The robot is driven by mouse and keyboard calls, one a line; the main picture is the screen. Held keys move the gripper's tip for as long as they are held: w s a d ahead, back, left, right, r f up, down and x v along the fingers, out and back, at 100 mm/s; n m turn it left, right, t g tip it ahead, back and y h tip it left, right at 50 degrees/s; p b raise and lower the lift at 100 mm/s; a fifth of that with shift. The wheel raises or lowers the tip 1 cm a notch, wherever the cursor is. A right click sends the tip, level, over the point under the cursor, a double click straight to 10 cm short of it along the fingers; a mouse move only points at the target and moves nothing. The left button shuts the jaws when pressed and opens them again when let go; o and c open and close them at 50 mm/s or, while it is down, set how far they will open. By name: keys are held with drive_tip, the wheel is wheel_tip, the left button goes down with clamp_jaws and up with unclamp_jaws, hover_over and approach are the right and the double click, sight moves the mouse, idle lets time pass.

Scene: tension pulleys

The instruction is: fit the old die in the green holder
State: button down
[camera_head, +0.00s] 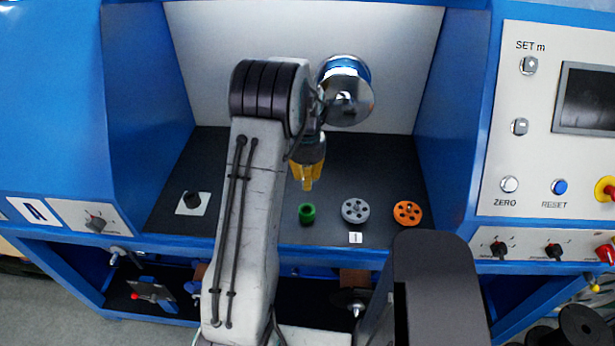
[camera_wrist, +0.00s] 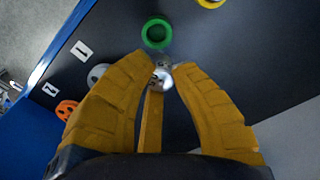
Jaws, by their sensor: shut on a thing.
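The green holder (camera_head: 307,213) is a short round cup on the dark bench, and in the wrist view (camera_wrist: 145,34) its open top is empty and dark inside. My gripper (camera_head: 307,182) has yellow fingers and hangs above the bench, a little behind the holder in the head view. In the wrist view my gripper (camera_wrist: 161,70) is shut on a small shiny metal piece, apparently the old die (camera_wrist: 162,77). The die is apart from the holder, which lies just beyond the fingertips. In the head view I cannot make out the die between the fingers.
A grey pulley (camera_head: 355,210) and an orange pulley (camera_head: 407,213) lie right of the holder, with a white label (camera_head: 355,238) in front. A black piece (camera_head: 193,200) stands on a white square at left. Blue walls flank the bench. A yellow thing (camera_wrist: 210,3) is cut off above.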

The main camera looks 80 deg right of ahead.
drive_tip(key=shift+s+a, duration=0.1)
drive_tip(key=shift+s, duration=0.05)
drive_tip(key=shift+w+a+m, duration=0.2)
drive_tip(key=shift+a+m, duration=0.05)
drive_tip(key=shift+m, duration=0.15)
drive_tip(key=shift+s+f, duration=0.1)
drive_tip(key=shift+f, duration=0.05)
drive_tip(key=shift+m, duration=0.3)
drive_tip(key=shift+f+b, duration=1.6)
drive_tip(key=shift+f, duration=1.7)
drive_tip(key=shift+f+b, duration=0.25)
drive_tip(key=shift+b, duration=0.35)
drive_tip(key=shift+b, duration=0.7)
drive_tip(key=shift+f, duration=0.15)
drive_tip(key=shift+f+b, duration=1)
drive_tip(key=shift+f, duration=0.05)
